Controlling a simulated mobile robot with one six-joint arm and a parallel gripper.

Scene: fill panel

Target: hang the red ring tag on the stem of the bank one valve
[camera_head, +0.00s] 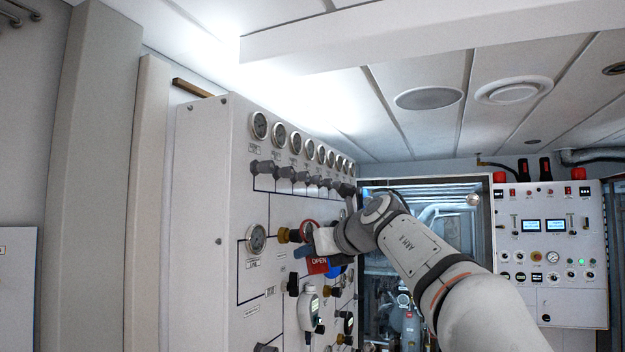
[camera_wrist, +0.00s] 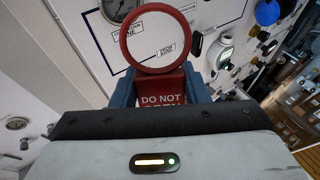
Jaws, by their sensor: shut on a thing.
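The red ring tag has a round red ring (camera_wrist: 125,42) above a red plate (camera_wrist: 162,98) with white lettering starting "DO NOT". In the head view its plate (camera_head: 317,266) shows "OPEN". My gripper (camera_wrist: 160,84) is shut on the tag, with a blue-grey finger on each side of the plate. In the head view my gripper (camera_head: 322,246) is close to the panel face. A brass-coloured valve (camera_head: 288,235) sticks out just left of the ring. I cannot tell whether they touch. The valve's label is too small to read.
The white panel (camera_head: 205,200) carries a row of gauges, grey valves (camera_head: 265,168) and a larger gauge (camera_head: 256,238). A white hand-held device (camera_head: 306,308) and dark knobs sit below my gripper. A control cabinet (camera_head: 550,250) stands at the right.

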